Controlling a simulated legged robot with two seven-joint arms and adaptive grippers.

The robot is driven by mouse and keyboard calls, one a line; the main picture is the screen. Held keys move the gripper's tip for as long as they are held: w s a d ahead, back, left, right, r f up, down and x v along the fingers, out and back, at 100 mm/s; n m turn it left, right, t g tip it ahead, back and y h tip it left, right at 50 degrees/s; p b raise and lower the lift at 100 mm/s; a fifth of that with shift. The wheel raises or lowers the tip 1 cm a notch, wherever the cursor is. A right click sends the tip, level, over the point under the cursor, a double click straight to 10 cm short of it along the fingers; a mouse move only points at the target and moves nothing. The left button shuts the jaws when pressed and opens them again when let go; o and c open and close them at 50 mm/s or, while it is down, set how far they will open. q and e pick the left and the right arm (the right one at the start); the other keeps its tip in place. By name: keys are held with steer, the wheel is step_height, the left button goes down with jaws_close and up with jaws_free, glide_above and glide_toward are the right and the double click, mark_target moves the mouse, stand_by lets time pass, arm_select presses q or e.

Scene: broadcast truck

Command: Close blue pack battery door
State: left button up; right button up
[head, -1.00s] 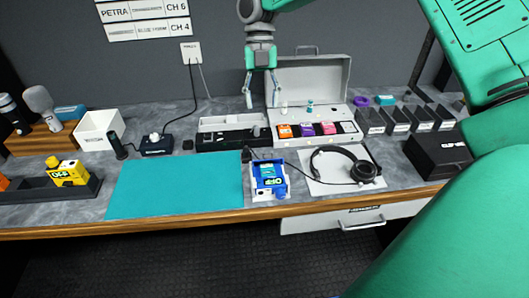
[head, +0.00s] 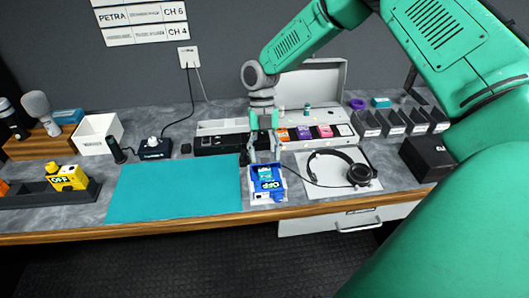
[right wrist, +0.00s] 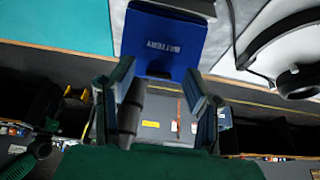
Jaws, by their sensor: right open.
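The blue pack (head: 267,187) lies on the counter between the teal mat and the headphones, with a teal part and an OFF label showing on top. In the right wrist view a blue panel lettered BATTERY (right wrist: 170,38), the pack's door, faces the camera. Its exact angle to the pack is hard to tell. My right gripper (head: 261,157) is open and empty, just behind and above the pack's back edge. In the right wrist view its fingers (right wrist: 160,80) are spread either side of the panel's lower edge; contact cannot be made out. My left gripper is out of view.
Headphones (head: 360,173) lie on a white sheet at the right, their cable running close to the pack. The teal mat (head: 175,187) at the left is clear. An open grey case (head: 315,80) with coloured packs stands behind. A yellow pack (head: 68,177) sits in a dark tray.

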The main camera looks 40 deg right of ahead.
steer(key=shift+a+f, duration=0.1)
jaws_close()
